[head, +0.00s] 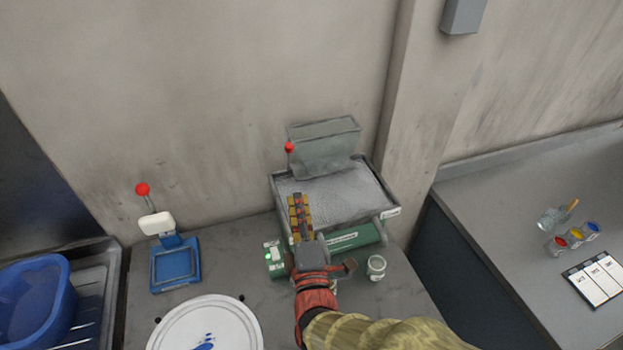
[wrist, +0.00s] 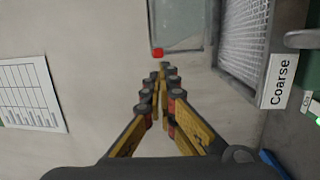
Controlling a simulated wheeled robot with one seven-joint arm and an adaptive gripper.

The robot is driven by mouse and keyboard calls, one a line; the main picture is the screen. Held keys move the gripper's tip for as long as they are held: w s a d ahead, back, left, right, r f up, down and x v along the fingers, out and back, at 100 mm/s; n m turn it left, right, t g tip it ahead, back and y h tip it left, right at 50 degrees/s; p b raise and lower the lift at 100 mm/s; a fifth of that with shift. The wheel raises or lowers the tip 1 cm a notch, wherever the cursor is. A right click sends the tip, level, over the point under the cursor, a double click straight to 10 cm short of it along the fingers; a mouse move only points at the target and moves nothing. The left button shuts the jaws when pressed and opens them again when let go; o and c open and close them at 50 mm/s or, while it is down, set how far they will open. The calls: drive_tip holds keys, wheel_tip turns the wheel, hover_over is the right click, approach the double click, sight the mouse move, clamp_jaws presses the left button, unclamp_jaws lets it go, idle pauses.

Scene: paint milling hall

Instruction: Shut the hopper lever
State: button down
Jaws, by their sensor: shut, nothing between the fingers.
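The hopper (head: 325,145) is a grey metal box at the back of the green mill, against the wall. The hopper lever's red knob (head: 289,147) shows at the hopper's left side; its arm cannot be made out. In the wrist view the red knob (wrist: 157,52) is just beyond my fingertips, at the edge of the grey hopper (wrist: 178,22). My gripper (head: 298,198) is shut and empty, in front of the mill's left side and below the knob in the head view. In the wrist view its fingers (wrist: 163,70) come together; whether they touch the knob cannot be told.
The mill's mesh-like tray (head: 345,195) lies right of my gripper, with a "Coarse" label (wrist: 279,82). A blue stand with a red-knobbed lever (head: 175,265) is at left. A white round plate (head: 205,325) and a jar (head: 376,267) stand in front.

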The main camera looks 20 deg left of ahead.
sight(289, 151)
drive_tip(key=x, duration=1.1)
drive_tip(key=shift+w+a+b, duration=0.25)
drive_tip(key=shift+b, duration=0.1)
drive_tip(key=shift+w+a, duration=0.35)
drive_tip(key=shift+w, duration=0.15)
drive_tip(key=shift+r, duration=0.1)
drive_tip(key=shift+w+a+r, duration=0.3)
drive_tip(key=shift+w+a, duration=0.1)
drive_tip(key=shift+w, duration=0.05)
drive_tip(key=shift+d+b, duration=0.1)
drive_tip(key=shift+b, duration=0.2)
